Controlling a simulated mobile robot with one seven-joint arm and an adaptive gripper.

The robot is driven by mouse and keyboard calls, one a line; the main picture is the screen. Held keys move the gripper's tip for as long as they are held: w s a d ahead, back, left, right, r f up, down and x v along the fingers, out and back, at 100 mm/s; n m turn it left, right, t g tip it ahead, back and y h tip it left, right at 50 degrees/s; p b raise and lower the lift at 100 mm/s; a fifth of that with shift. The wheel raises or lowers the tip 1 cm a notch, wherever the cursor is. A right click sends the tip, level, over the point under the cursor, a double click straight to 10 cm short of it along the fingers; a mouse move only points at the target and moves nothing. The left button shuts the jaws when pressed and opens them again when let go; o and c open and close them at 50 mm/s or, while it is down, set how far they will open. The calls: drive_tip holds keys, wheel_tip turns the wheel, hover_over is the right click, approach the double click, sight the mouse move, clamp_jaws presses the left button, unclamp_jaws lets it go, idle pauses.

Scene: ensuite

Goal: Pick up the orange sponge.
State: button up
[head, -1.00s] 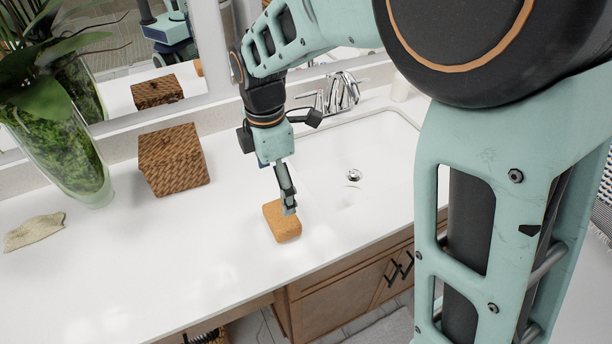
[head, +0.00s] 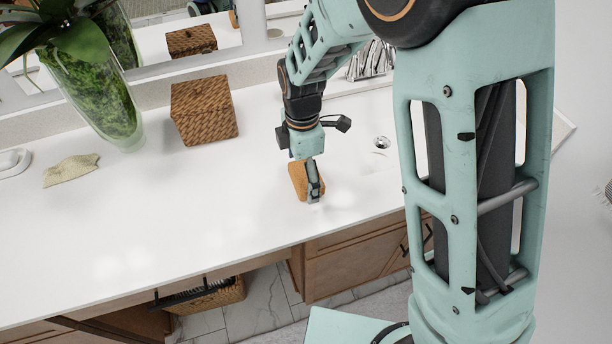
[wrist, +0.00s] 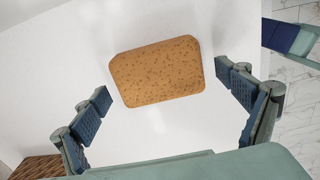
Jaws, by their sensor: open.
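The orange sponge (head: 299,180) lies flat on the white counter, just left of the sink, near the front edge. In the wrist view the sponge (wrist: 156,71) is a rounded rectangular block with dark pores, a little tilted in the picture. My gripper (head: 314,196) points down at the sponge and covers its right part in the head view. In the wrist view my gripper (wrist: 168,98) is open, with one blue-padded finger on each side of the sponge and a gap to both. Nothing is between the fingertips but the sponge's area. The exact height above the counter is unclear.
A woven box (head: 204,110) stands behind and left of the sponge. A glass vase with greenery (head: 97,98) and a beige cloth (head: 71,170) are further left. The front-left counter is clear.

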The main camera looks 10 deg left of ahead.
sight(304, 175)
drive_tip(key=shift+f, duration=0.1)
drive_tip(key=shift+c, duration=0.2)
drive_tip(key=c, duration=1.1)
drive_tip(key=shift+r+p, duration=0.55)
drive_tip(key=shift+r, duration=0.25)
wheel_tip(304, 175, up, 3)
drive_tip(key=shift+d+f+p, duration=0.15)
drive_tip(key=shift+f+p, duration=0.05)
drive_tip(key=shift+p, duration=0.7)
drive_tip(key=s+d+r+p, duration=0.2)
drive_tip(key=s+d+r, duration=0.1)
drive_tip(key=s+d+r+p, duration=0.2)
drive_tip(key=s+d+r, duration=0.1)
drive_tip(key=d, duration=0.1)
drive_tip(key=s+d+r+p, duration=0.2)
drive_tip(key=s+d, duration=0.1)
drive_tip(key=shift+d+r, duration=0.3)
drive_tip(key=shift+r, duration=0.1)
